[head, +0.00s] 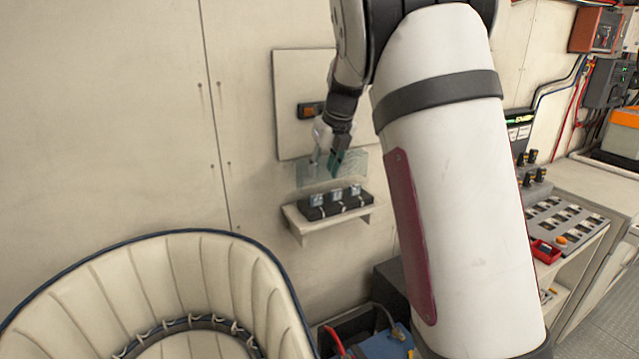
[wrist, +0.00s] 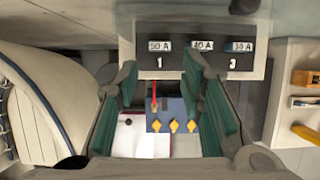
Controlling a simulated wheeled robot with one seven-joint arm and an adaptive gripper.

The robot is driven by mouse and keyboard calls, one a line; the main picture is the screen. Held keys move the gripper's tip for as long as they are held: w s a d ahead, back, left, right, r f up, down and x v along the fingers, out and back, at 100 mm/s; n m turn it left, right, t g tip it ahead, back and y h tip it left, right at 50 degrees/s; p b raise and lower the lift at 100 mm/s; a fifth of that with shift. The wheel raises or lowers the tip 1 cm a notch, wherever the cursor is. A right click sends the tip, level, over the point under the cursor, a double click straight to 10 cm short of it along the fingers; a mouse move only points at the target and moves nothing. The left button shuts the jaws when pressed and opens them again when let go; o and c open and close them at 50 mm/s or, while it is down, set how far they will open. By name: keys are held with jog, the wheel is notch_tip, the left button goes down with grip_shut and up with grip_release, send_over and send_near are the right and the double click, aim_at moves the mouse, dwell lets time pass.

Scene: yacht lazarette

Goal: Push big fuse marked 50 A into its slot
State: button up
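The fuse marked 50 A (wrist: 159,46) stands at the left position, above the number 1, on the black fuse block (wrist: 240,64) in the wrist view. In the head view the block (head: 335,208) sits on a small wall shelf with three pale fuses; their labels are unreadable there. My gripper (head: 335,163) is just above the block. In the wrist view my gripper (wrist: 163,72) is open, its teal fingers apart with nothing between them. The 50 A fuse lies beyond the gap, apart from the fingers. How deep it sits is unclear.
Fuses marked 40 A (wrist: 202,46) and apparently 30 A (wrist: 239,47) stand to its right. The shelf (head: 297,226) is narrow. A wall panel with an orange switch (head: 311,110) is behind my gripper. A cream seat (head: 190,290) is at lower left, a blue box (head: 385,345) below.

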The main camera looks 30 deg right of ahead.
jog(key=s+a+r+n+y, duration=0.1)
jog(key=s+a+r+n, duration=0.4)
jog(key=s+n, duration=0.4)
jog(key=s+a+r+n, duration=0.3)
jog(key=s+a+n, duration=0.3)
jog(key=s+n, duration=0.3)
jog(key=s+a+f+n, duration=0.2)
jog(key=s+n, duration=0.6)
jog(key=n, duration=0.1)
jog(key=s+a+f+n+t+h, duration=0.1)
jog(key=s+a+f+n, duration=0.1)
jog(key=s+n, duration=0.7)
jog(key=shift+s+a+f, duration=0.2)
jog(key=shift+a+f, duration=0.1)
jog(key=shift+a, duration=0.55)
